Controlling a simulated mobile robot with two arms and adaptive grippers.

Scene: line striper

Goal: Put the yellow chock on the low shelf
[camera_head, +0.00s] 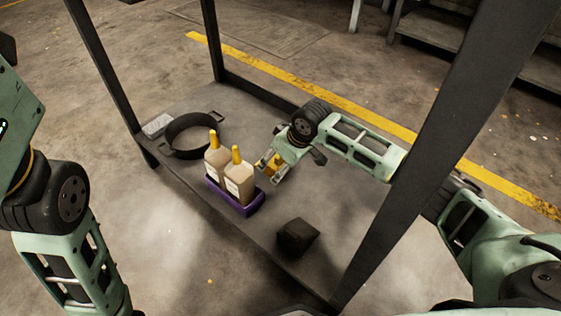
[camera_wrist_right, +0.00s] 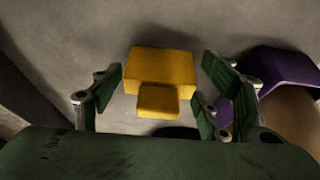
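The yellow chock (camera_head: 273,162) is at the low shelf (camera_head: 285,205), mostly covered by my right gripper (camera_head: 270,169) in the head view. In the right wrist view the yellow chock (camera_wrist_right: 162,72) lies between the two green finger pads of my right gripper (camera_wrist_right: 165,80). The gripper is open, with a narrow gap on each side of the chock. The chock appears to rest on the grey shelf surface. My left arm shows at the left of the head view, but its gripper is not in view.
A purple tray (camera_head: 233,205) with two yellow-capped bottles (camera_head: 238,181) stands just left of the right gripper. A black ring-shaped pan (camera_head: 193,135), a grey block (camera_head: 157,125) and a dark block (camera_head: 297,237) are also on the shelf. Dark posts (camera_head: 105,65) frame it.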

